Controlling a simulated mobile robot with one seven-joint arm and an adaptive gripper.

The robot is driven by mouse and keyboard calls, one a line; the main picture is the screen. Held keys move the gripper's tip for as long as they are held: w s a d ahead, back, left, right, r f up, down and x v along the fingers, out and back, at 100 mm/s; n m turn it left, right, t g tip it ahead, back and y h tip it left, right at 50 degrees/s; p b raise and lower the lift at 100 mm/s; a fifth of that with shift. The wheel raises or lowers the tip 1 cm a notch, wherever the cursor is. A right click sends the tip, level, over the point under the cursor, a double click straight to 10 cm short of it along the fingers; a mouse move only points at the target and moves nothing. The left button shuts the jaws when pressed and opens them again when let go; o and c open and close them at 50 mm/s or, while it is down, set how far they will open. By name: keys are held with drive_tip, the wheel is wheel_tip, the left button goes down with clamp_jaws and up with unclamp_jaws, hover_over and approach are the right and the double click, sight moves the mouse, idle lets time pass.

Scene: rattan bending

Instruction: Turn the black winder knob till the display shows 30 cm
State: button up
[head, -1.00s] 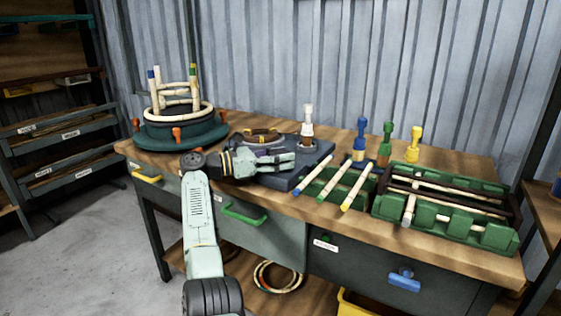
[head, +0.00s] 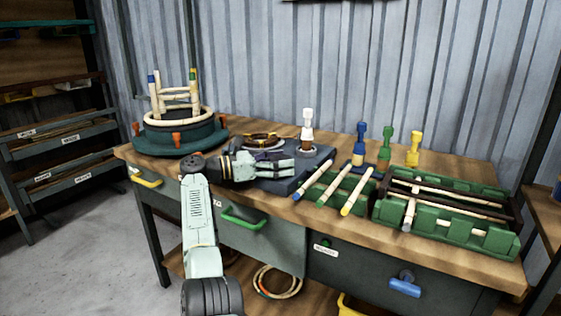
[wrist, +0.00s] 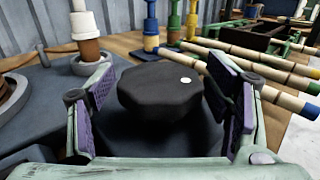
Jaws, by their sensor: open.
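The black winder knob (wrist: 160,92) fills the middle of the wrist view, a faceted dark knob with a small pale dot on its top right. My gripper (wrist: 168,108) is open, with one purple-padded finger on each side of the knob; small gaps show between pads and knob. In the head view my gripper (head: 284,168) reaches in from the left over the dark grey winder base (head: 314,156), and the knob is hidden there. I cannot make out the display or any number in either view.
A white-topped post (head: 307,128) stands behind the base. Blue, green and yellow posts (head: 387,145) stand to the right. Rattan sticks lie on a green rack (head: 325,190), with a larger green jig (head: 470,230) beyond. A round teal former (head: 180,138) stands left on the wooden bench.

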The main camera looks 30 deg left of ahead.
drive_tip(key=shift+a, duration=0.1)
drive_tip(key=v, duration=0.7)
drive_tip(key=shift+s+a, duration=0.1)
drive_tip(key=shift+s, duration=0.1)
idle(0.3)
